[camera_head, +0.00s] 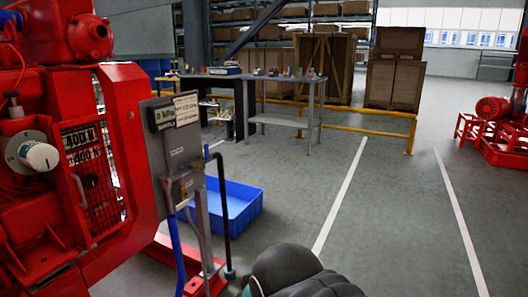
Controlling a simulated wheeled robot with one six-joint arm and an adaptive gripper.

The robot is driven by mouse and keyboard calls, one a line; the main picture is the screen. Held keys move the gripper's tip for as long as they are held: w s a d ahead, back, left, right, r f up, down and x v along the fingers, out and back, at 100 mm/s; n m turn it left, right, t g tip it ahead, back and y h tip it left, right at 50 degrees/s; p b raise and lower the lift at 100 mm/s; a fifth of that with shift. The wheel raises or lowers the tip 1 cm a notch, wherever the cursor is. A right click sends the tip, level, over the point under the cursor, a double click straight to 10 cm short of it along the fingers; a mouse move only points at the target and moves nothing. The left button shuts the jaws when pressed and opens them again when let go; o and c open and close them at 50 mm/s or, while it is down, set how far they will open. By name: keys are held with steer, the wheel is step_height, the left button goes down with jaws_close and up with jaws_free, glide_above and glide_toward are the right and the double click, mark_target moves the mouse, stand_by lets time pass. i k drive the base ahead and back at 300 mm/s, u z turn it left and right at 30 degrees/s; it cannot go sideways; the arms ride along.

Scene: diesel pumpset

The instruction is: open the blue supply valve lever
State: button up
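A slim blue bar (178,252) runs down from the lower left edge of the grey panel on the red pumpset (110,150). It stands nearly upright and its lower end is cut off by the picture edge. I cannot tell if it is the supply valve lever or a pipe. A small blue part (12,22) also shows at the top left corner, too cropped to identify. A dark rounded part of my arm shows at the bottom middle. No fingertips of my gripper are in view.
The grey panel (180,150) carries a "0 kPa" display. A black bent pipe (223,210) stands beside it, and a blue bin (240,205) lies behind on the floor. A white knob (38,156) is at left.

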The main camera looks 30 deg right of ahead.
mark_target(206, 146)
steer(key=z, duration=0.2)
steer(key=k, duration=0.55)
steer(key=z, duration=0.4)
steer(key=i, duration=1.2)
steer(key=z, duration=0.45)
